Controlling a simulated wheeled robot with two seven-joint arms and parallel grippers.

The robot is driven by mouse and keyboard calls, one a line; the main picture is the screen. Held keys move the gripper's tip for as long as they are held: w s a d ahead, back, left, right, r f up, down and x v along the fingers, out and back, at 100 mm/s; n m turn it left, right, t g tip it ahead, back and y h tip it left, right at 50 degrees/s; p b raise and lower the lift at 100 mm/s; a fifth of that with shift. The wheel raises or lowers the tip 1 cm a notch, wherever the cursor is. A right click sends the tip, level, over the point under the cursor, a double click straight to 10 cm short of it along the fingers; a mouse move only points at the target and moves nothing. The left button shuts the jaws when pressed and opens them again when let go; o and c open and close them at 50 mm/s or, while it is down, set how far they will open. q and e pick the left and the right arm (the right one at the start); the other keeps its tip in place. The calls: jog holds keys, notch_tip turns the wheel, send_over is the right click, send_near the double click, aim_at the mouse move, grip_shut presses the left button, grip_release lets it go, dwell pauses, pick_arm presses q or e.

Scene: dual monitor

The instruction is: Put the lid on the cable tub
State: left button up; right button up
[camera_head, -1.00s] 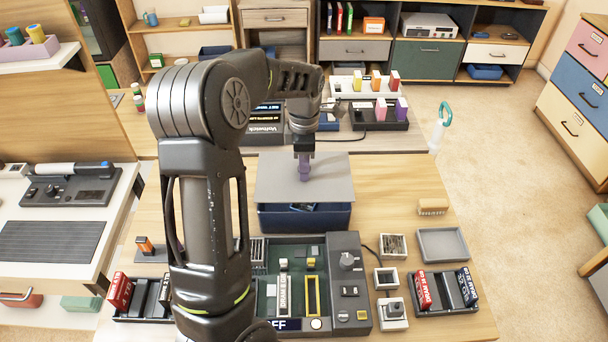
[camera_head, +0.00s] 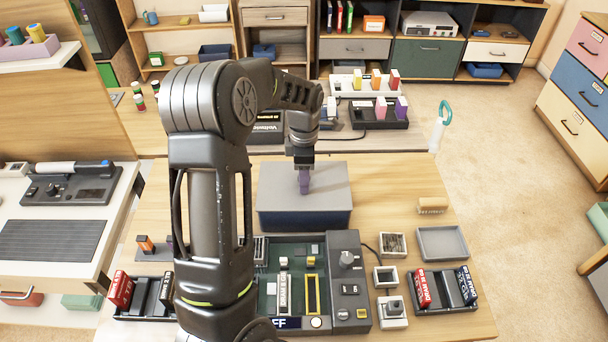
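The cable tub (camera_head: 310,220) is a dark blue box on the wooden table, behind the device panel. The flat grey lid (camera_head: 328,190) lies over the tub's top and covers its opening; from here its edges look level with the rim. A purple knob (camera_head: 304,182) stands up from the lid. My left gripper (camera_head: 304,168) is directly above the knob, with its fingertips at the knob's top. The fingers are small and dark, and the knob appears held between them. My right gripper is not in view.
A panel with switches (camera_head: 348,262) stands in front of the tub. Small trays (camera_head: 442,243), a wooden brush (camera_head: 432,205) and cartridge racks (camera_head: 444,290) lie to the right. My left arm hides part of the table's left side.

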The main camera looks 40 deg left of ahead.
pick_arm(q)
jog(key=shift+r, duration=0.1)
notch_tip(320, 180, up, 12)
jog(key=shift+r+b, duration=0.15)
jog(key=shift+b, duration=0.25)
dwell(0.3)
dwell(0.8)
